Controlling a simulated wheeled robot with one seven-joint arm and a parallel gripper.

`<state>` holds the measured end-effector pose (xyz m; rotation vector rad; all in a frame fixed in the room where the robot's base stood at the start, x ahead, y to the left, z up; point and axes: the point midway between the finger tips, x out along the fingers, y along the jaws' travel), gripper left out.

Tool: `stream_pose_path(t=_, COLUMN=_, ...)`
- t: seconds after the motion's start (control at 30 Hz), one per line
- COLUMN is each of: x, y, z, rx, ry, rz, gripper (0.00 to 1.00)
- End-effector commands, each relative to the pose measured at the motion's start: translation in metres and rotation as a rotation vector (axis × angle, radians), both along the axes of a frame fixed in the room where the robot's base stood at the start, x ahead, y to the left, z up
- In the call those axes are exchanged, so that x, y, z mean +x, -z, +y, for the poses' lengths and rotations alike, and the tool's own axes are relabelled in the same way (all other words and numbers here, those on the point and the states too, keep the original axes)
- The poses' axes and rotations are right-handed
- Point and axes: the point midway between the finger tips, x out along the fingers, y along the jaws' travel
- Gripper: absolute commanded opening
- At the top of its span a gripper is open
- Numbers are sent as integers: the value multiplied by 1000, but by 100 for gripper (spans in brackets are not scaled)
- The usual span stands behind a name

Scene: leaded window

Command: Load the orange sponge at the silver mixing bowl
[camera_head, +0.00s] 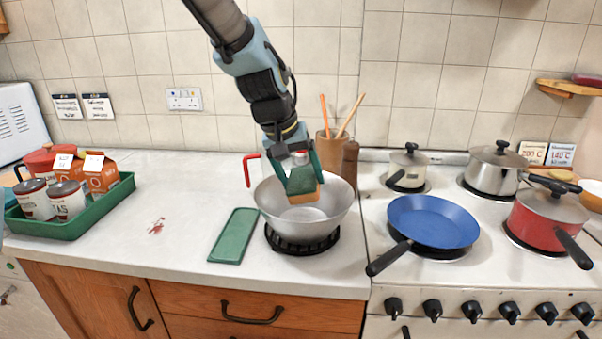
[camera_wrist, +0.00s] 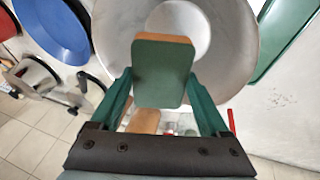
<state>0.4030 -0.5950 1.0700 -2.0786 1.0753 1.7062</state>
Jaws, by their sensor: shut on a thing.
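The silver mixing bowl (camera_head: 322,214) stands on a black ring on the white counter, left of the stove. A red handle shows at its upper left. My gripper (camera_head: 303,180) is over the bowl, shut on the orange sponge (camera_head: 304,199), which has a green face. In the wrist view the sponge (camera_wrist: 162,72) sits between the green fingers of my gripper (camera_wrist: 163,88), its green side facing the camera. The bowl (camera_wrist: 112,30) lies behind it. The sponge appears within the bowl's outline; whether it touches the bowl I cannot tell.
A green board (camera_head: 234,236) lies left of the bowl. A green tray (camera_head: 75,222) with cans and cartons is at the far left. A blue pan (camera_head: 432,220) and several pots are on the stove. A utensil holder (camera_head: 328,152) and a brown mill (camera_head: 350,162) stand behind the bowl.

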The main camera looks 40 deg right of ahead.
Motion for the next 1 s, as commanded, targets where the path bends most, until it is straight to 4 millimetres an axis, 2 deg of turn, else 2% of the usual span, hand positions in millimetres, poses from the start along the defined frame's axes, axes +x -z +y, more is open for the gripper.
stream_pose_path(t=0.03, x=0, y=9, z=0, rx=1, ry=0, rz=1, gripper=35)
stream_pose_path(t=0.6, x=0, y=61, z=0, rx=0, ry=0, rz=0, gripper=35)
stream_pose_path(t=1.0, x=0, y=67, z=0, rx=-1, ry=0, rz=-1, gripper=35)
